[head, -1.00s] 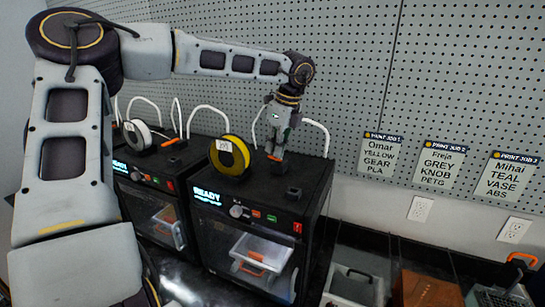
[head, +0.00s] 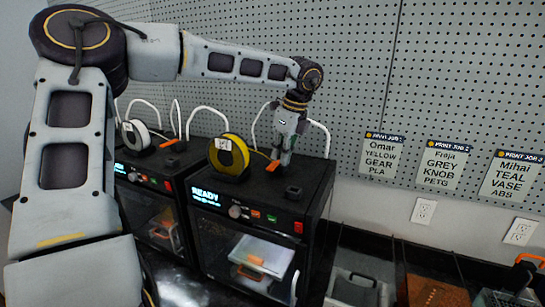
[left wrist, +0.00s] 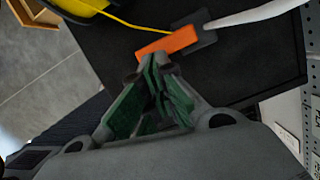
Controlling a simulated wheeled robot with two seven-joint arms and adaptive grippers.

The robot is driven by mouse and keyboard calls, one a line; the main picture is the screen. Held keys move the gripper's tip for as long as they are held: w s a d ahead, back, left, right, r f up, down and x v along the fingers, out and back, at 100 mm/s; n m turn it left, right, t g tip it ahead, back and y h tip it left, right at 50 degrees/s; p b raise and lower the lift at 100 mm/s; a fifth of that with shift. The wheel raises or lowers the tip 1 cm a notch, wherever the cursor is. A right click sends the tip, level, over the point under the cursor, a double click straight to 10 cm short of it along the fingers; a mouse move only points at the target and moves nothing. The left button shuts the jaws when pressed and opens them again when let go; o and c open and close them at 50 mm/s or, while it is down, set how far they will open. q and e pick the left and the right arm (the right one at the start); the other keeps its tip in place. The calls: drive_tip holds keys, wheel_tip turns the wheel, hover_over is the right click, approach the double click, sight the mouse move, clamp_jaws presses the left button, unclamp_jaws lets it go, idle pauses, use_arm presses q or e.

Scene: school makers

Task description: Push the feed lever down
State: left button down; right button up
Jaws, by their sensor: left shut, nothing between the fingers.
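The orange feed lever (head: 272,167) is on top of the front black printer (head: 250,200), beside the yellow filament spool (head: 229,155). In the left wrist view the lever (left wrist: 168,43) extends from a dark block where the yellow filament and a white tube meet. My left gripper (head: 286,158) points down at the lever, shut and empty. In the left wrist view its green-padded fingertips (left wrist: 158,66) are closed together right at the lever's edge; I cannot tell whether they touch it. My right gripper is not in view.
A second printer (head: 155,175) with a white spool (head: 136,134) stands at the left. A small dark block (head: 293,192) sits on the front printer's top. The pegboard (head: 345,70) is close behind. Bins (head: 355,287) lie at lower right.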

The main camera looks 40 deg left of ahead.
use_arm(q)
drive_tip(key=shift+d+r, duration=0.2)
drive_tip(key=shift+d, duration=0.4)
drive_tip(key=shift+a, duration=0.1)
drive_tip(key=shift+r, duration=0.1)
drive_tip(key=v, duration=1.1)
drive_tip(key=shift+d+r, duration=0.2)
drive_tip(key=shift+r, duration=0.15)
drive_tip(key=shift+f, duration=0.1)
